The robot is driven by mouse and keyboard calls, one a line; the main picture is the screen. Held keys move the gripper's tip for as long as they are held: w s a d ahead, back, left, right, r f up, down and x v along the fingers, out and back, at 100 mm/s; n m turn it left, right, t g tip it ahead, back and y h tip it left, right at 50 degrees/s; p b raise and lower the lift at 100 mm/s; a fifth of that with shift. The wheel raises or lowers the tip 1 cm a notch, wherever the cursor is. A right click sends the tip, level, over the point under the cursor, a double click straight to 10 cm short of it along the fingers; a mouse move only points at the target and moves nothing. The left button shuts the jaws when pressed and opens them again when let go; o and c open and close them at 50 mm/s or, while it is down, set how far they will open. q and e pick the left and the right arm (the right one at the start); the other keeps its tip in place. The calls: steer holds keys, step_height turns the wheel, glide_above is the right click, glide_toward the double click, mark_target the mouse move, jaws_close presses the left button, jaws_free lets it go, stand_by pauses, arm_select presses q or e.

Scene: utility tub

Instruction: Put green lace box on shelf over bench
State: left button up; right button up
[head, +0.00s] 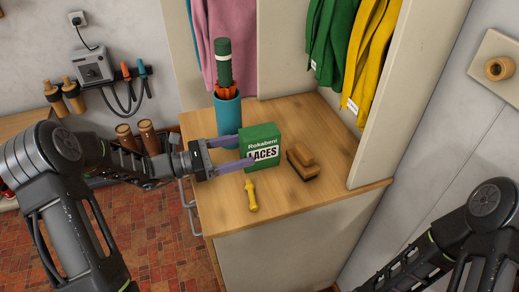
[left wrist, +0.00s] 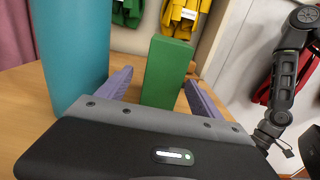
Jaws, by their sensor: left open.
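The green lace box (head: 262,143), with a white label reading LACES, stands upright on the wooden bench top (head: 222,208). My left gripper (head: 246,150) comes in from the left with its purple fingers open at the box. In the left wrist view, the green box (left wrist: 167,70) stands between the two spread fingers of the left gripper (left wrist: 155,92), with a gap visible on each side. My right arm shows at the lower right of the head view, but its gripper is out of the picture. No shelf over the bench is clearly seen.
A teal holder (head: 228,118) with a green umbrella (head: 223,62) stands close behind my left gripper. A brown brush (head: 302,162) lies right of the box. A yellow-handled tool (head: 251,195) lies in front. Green (head: 334,45) and yellow cloths (head: 371,45) hang behind; an upright panel bounds the right.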

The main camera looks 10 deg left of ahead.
mark_target(267, 146)
arm_select(q)
steer(key=shift+p+x, duration=0.3)
steer(key=shift+x, duration=1.05)
steer(key=shift+w+d, duration=0.1)
steer(key=shift+d, duration=0.25)
steer(key=p+x, duration=0.1)
steer(key=x, duration=0.2)
steer(key=shift+d+p, duration=0.3)
steer(key=shift+w+d+f, duration=0.1)
steer(key=shift+w+d, duration=0.25)
steer(key=shift+c, duration=0.3)
